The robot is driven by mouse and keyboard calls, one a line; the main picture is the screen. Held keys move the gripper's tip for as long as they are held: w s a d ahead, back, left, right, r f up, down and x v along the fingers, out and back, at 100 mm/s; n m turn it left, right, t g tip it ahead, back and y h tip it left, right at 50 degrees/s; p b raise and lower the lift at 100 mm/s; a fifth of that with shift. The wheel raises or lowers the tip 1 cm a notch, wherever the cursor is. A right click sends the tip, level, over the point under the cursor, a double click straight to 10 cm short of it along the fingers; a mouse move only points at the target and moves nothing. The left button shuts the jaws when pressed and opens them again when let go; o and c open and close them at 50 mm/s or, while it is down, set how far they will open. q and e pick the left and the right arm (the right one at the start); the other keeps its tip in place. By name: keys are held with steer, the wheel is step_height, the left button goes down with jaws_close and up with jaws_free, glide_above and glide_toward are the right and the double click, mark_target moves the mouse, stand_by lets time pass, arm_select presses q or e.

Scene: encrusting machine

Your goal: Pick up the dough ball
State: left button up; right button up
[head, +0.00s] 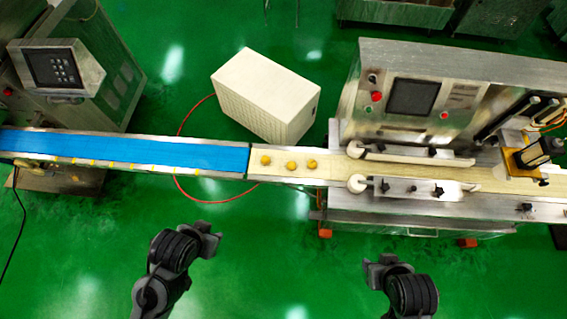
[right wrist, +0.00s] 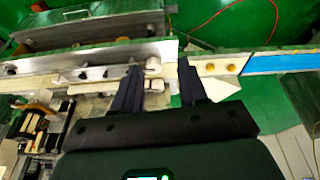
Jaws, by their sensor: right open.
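Three yellow-tan dough balls sit in a row on the cream conveyor belt (head: 335,172) in the head view: a left one (head: 266,160), a middle one (head: 291,165) and a right one (head: 312,164). Two dough balls (right wrist: 210,67) (right wrist: 233,69) also show in the right wrist view, right of the fingers. My right gripper (head: 385,268) is in front of the conveyor, apart from the balls. Its two dark fingers (right wrist: 160,84) are spread with nothing between them. My left gripper (head: 207,236) is in front of the blue belt, away from the balls; its finger opening is unclear.
The blue belt (head: 150,153) meets the cream belt at the left. Metal guides (head: 415,156) flank the cream belt at the right, beside the machine with a control panel (head: 412,97). A white box (head: 265,95) stands behind the conveyor. Green floor in front is clear.

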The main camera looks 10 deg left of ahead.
steer(key=shift+d, duration=0.1)
stand_by(0.3)
steer(key=o, duration=0.6)
steer(key=shift+w, duration=0.1)
